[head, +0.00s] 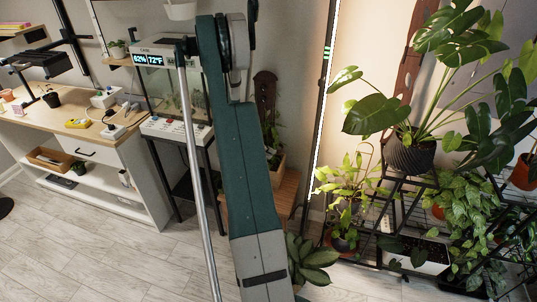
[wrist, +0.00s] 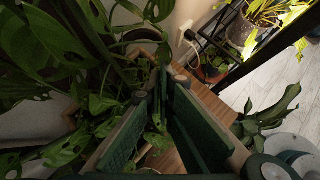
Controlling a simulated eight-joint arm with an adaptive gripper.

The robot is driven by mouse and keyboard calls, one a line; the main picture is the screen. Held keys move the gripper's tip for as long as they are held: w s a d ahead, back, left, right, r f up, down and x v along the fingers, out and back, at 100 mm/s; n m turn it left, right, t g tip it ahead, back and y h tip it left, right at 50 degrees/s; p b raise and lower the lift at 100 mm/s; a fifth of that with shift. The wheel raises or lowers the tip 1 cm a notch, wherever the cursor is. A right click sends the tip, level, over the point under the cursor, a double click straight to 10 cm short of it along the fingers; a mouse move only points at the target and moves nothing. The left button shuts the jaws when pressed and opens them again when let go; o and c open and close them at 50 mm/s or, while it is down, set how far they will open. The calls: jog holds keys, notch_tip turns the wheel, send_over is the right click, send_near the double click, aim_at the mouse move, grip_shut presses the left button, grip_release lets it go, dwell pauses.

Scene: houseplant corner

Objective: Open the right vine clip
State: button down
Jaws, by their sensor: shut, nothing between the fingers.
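My gripper (wrist: 166,76) is in the wrist view, its two dark green, tan-edged fingers meeting at the tips with nothing between them. The tips point in among the leaves of a climbing plant with holed leaves (wrist: 68,38), close to its stems. I cannot make out the right vine clip in either view; leaves, shadow and my fingers may hide it. In the head view my arm stands in front of a wooden stand (head: 290,190) with a potted plant, and my gripper cannot be made out there.
In the wrist view a wooden top (wrist: 213,103) lies below my fingers, and a wall socket (wrist: 187,32) is beyond. A broad-leaved plant (wrist: 268,108) is at the right. In the head view a black plant rack (head: 380,190) stands right, a glass tank (head: 172,88) left. Floor is open in front.

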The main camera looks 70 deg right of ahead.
jog(key=shift+s+d, duration=0.1)
jog(key=shift+s, duration=0.8)
dwell(0.4)
jog(key=shift+n+t+h, duration=0.5)
jog(key=shift+n, duration=0.3)
jog(key=shift+s+d, duration=0.4)
jog(key=shift+s, duration=0.4)
jog(key=shift+s+d, duration=0.45)
jog(key=shift+s, duration=0.35)
jog(key=shift+s+d, duration=0.4)
jog(key=shift+s, duration=0.4)
jog(key=shift+w, duration=0.2)
